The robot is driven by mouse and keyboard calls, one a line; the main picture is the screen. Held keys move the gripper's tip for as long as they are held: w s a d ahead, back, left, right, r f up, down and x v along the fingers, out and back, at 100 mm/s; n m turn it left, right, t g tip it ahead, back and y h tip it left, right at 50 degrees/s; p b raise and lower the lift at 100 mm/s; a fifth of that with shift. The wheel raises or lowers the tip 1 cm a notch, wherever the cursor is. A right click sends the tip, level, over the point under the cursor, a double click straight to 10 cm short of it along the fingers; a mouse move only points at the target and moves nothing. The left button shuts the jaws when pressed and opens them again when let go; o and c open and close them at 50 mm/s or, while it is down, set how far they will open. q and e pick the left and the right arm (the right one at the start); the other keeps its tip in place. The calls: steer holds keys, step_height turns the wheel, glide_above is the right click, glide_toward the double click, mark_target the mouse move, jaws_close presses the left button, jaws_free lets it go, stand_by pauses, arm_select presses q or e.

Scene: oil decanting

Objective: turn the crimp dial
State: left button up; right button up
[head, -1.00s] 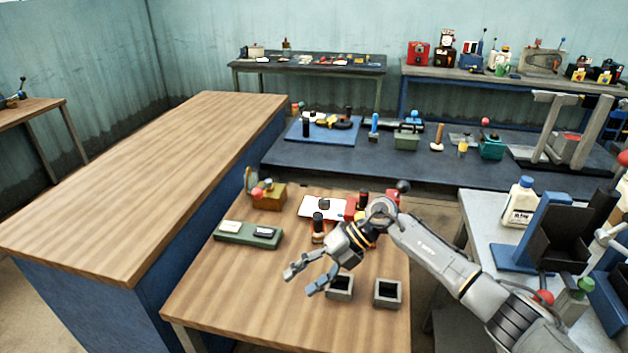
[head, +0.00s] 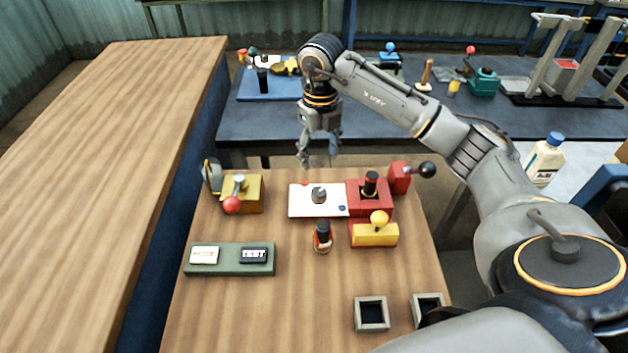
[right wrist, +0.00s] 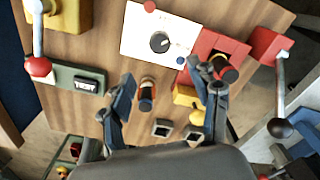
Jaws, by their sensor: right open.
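The dial is a dark round knob (head: 319,195) on a white plate (head: 303,206) with a red dot and a blue dot, lying on the small wooden table. In the right wrist view the knob (right wrist: 159,42) is beyond my fingertips, between them from side to side. My right gripper (head: 318,160) is open and empty. It points down above the table's far edge, behind the plate and apart from it. Its two fingers also show in the right wrist view (right wrist: 161,75). My left gripper is in neither view.
A red block (head: 370,197) with a black-handled part is at the plate's right, with a yellow block (head: 374,235) in front. A brass-coloured box (head: 242,192) with a red-ball lever stands left. A green button panel (head: 229,259) and a small dark-topped stamp (head: 322,237) are nearer.

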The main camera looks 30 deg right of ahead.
mark_target(319, 191)
step_height(319, 191, down, 11)
steer(key=shift+r+p, duration=0.1)
steer(key=shift+p, duration=1.1)
steer(key=shift+f, duration=0.55)
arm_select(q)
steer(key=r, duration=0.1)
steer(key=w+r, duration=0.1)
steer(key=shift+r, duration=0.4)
arm_select(e)
steer(key=c, duration=1.2)
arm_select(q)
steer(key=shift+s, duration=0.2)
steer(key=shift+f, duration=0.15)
